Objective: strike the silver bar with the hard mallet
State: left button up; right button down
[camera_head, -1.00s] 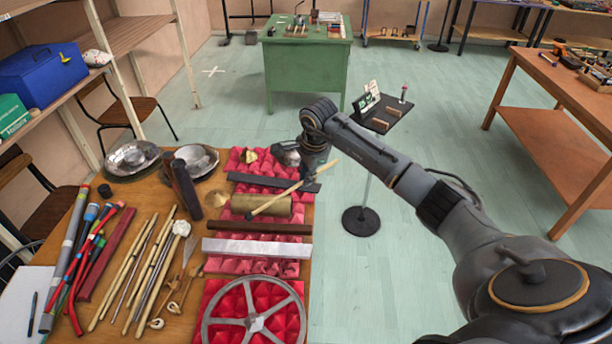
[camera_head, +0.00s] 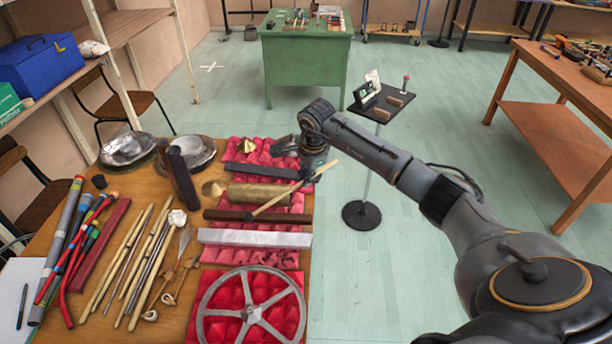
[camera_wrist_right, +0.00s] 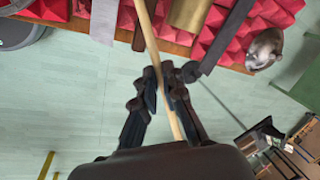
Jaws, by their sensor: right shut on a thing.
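The silver bar (camera_head: 255,238) lies across red pyramid foam on the wooden table, in front of a dark brown bar (camera_head: 258,216). My right gripper (camera_head: 312,170) is shut on the wooden stick of the mallet (camera_head: 283,197), beyond the table's right edge. The stick slopes down to the left, and its small dark head appears over the dark brown bar, just behind the silver bar and apart from it. In the right wrist view the stick (camera_wrist_right: 150,35) passes between the fingers (camera_wrist_right: 168,75), and the silver bar (camera_wrist_right: 103,20) shows left of it. The mallet's head is out of that view.
A brass-coloured cylinder (camera_head: 258,194) and a dark slate bar (camera_head: 262,171) lie behind the brown bar. A grey spoked wheel (camera_head: 252,312) lies in front of the silver bar. Several sticks (camera_head: 128,255) and coloured tubes lie left. A stand (camera_head: 362,213) stands on open floor at right.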

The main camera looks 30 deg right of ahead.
jog(key=f, duration=0.1)
jog(key=a+f+h+b, duration=0.1)
jog(key=f, duration=0.1)
jog(key=a+f+h+b, duration=0.1)
jog(key=shift+w+f, duration=0.25)
jog(key=shift+w, duration=0.05)
notch_tip(320, 180, up, 6)
jog(key=p, duration=0.3)
jog(key=shift+s+d+f, duration=0.1)
jog(key=shift+f, duration=0.1)
